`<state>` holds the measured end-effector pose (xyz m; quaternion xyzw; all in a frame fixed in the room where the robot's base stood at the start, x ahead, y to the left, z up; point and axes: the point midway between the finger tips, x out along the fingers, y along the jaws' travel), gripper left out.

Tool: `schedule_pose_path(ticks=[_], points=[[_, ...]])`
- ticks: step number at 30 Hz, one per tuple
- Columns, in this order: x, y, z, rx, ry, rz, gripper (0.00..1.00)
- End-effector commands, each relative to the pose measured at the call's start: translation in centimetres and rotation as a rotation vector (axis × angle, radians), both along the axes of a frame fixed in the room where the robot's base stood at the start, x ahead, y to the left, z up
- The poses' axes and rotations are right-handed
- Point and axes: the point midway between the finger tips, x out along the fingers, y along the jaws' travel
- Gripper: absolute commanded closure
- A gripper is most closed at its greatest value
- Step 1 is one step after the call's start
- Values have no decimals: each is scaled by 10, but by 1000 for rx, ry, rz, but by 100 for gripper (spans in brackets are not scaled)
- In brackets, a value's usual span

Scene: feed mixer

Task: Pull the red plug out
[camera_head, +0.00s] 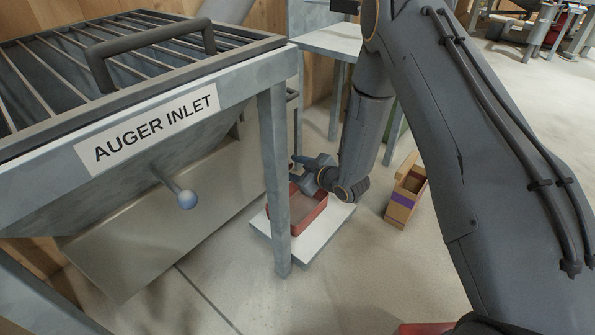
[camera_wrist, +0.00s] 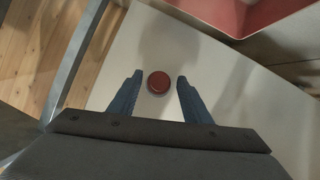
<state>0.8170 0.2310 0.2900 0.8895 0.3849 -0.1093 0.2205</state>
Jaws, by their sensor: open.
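In the wrist view, the red plug (camera_wrist: 159,82) shows as a small round dark-red disc against a pale, flat surface (camera_wrist: 225,80). My gripper (camera_wrist: 158,84) is open, with one blue finger on each side of the plug and a gap on both sides. I cannot tell how far the fingertips are from the plug in depth. In the head view, my gripper (camera_head: 300,165) is down behind the grey leg of the auger inlet frame, above a red tray. The plug is not visible in the head view.
The red tray (camera_head: 318,217) rests on a low white platform (camera_head: 335,222); a red rim (camera_wrist: 235,28) shows in the wrist view. The auger inlet frame (camera_head: 276,150) stands close left of my gripper. A cardboard box (camera_head: 402,205) is on the floor at right.

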Motion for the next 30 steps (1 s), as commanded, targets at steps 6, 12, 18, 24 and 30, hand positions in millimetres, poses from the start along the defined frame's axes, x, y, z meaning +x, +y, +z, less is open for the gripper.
schedule_pose_path(ticks=[6, 12, 18, 24, 30], points=[[1, 2, -1, 0, 0, 0, 56], [1, 1, -1, 0, 0, 0, 74], [1, 2, -1, -1, 1, 0, 83], [1, 2, -1, 0, 0, 0, 100], [-1, -1, -1, 0, 1, -1, 100]])
